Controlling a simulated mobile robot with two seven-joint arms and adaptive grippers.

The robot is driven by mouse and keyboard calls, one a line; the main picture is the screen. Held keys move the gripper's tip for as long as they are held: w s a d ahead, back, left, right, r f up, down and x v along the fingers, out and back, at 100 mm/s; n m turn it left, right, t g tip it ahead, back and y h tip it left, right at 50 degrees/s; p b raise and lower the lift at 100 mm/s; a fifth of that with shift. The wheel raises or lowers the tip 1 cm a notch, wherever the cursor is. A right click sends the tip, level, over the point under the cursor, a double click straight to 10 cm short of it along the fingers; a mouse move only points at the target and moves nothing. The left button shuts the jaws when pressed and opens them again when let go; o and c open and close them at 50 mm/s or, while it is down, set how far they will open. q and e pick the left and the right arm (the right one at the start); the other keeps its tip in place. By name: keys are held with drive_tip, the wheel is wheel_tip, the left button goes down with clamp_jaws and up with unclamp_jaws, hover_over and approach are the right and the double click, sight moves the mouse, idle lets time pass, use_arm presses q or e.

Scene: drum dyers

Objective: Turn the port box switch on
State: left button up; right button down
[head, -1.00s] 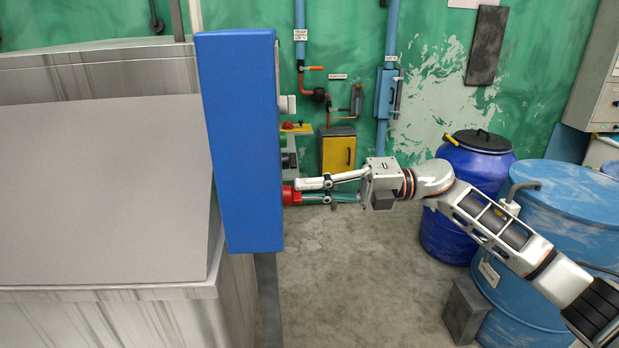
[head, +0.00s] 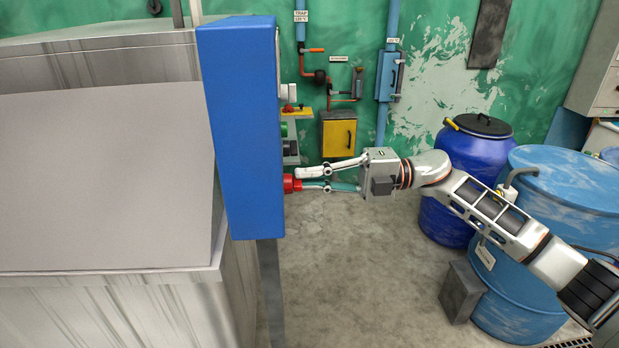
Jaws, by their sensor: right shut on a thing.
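The blue port box (head: 240,130) stands on a grey post at left centre, and its front face is turned to the right, seen edge-on. A red switch knob (head: 291,185) sticks out low on that face. A white knob (head: 289,93) sticks out higher up. My right gripper (head: 300,180) comes in from the right and is shut on the red knob. The exact contact and the knob's turned position are hard to see from this side. My left gripper is not in view.
A large metal vat with a pale lid (head: 100,180) fills the left. A yellow box (head: 339,138) hangs on the back wall. The floor between is clear.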

drive_tip(key=c, duration=2.2)
unclamp_jaws()
drive_tip(key=shift+o, duration=0.2)
drive_tip(key=d, duration=1.2)
drive_tip(key=s+a+f+m+t+h, duration=0.1)
drive_tip(key=a+f+m+t+h, duration=0.15)
drive_tip(key=f+m+t, duration=0.6)
drive_tip(key=s+a+f+m+t+h, duration=0.15)
drive_tip(key=a+f+m+t, duration=0.25)
drive_tip(key=f+m+t, duration=0.45)
drive_tip(key=s+d+f+m+g+h, duration=0.2)
drive_tip(key=s+d+f+m+h, duration=0.1)
drive_tip(key=s+f, duration=0.4)
drive_tip(key=s+d+f+m+g+h, duration=0.2)
drive_tip(key=s+f+m, duration=0.4)
drive_tip(key=f, duration=0.6)
drive_tip(key=s+d+f+m+g+h, duration=0.2)
drive_tip(key=s+d+f+m+h, duration=0.2)
drive_tip(key=s+f, duration=0.5)
drive_tip(key=shift+s+d+f+m+h, duration=0.25)
drive_tip(key=shift+m+h, duration=0.45)
drive_tip(key=shift+h, duration=0.4)
